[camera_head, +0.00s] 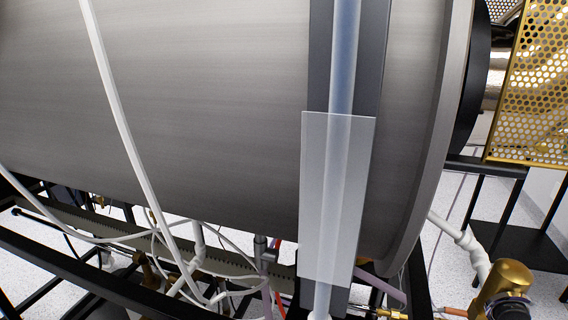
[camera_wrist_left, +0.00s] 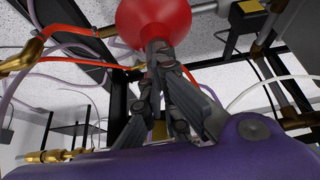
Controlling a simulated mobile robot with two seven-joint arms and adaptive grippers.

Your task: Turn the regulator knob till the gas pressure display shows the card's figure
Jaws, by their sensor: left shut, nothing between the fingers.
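In the left wrist view a round red knob (camera_wrist_left: 153,18) sits at the top, cut off by the frame edge. I cannot tell from its look whether it is the regulator knob. My left gripper (camera_wrist_left: 160,48) has its dark fingers shut and empty, with the tips overlapping the knob's lower edge. Whether they touch it is unclear. In the head view neither gripper shows. A brass fitting with a dark end (camera_head: 503,292) is at the bottom right, partly cut off. No pressure display and no card with a figure can be made out in either view.
A large grey metal cylinder (camera_head: 200,100) fills most of the head view, with a translucent panel (camera_head: 325,200) on its front. A perforated gold guard (camera_head: 535,80) is at the right. Black frame bars, pipes and white hoses (camera_head: 118,110) crowd the space below. The wrist view shows red and purple hoses.

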